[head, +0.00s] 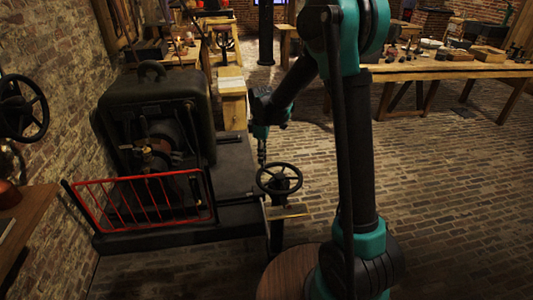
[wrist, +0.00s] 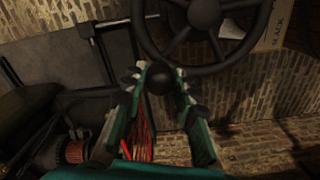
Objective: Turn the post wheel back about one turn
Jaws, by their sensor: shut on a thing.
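The post wheel (head: 279,191) is a dark spoked handwheel on a short black post (head: 276,238), right of the machine in the head view. In the wrist view its rim and spokes (wrist: 205,14) fill the top. A dark round knob (wrist: 160,82) sits at the wheel's near edge. My gripper (head: 262,163) comes down from above onto the far left edge of the wheel. In the wrist view my gripper (wrist: 160,73) has its two teal fingers closed around the knob. A pale plate with lettering that seems to read BACK (wrist: 272,27) shows beside the wheel.
A dark machine (head: 155,105) with a red guard rail (head: 145,203) stands left of the post. Another handwheel (head: 22,108) is at the left wall. A long workbench (head: 440,70) stands at the back right. Brick floor (head: 450,190) is clear on the right.

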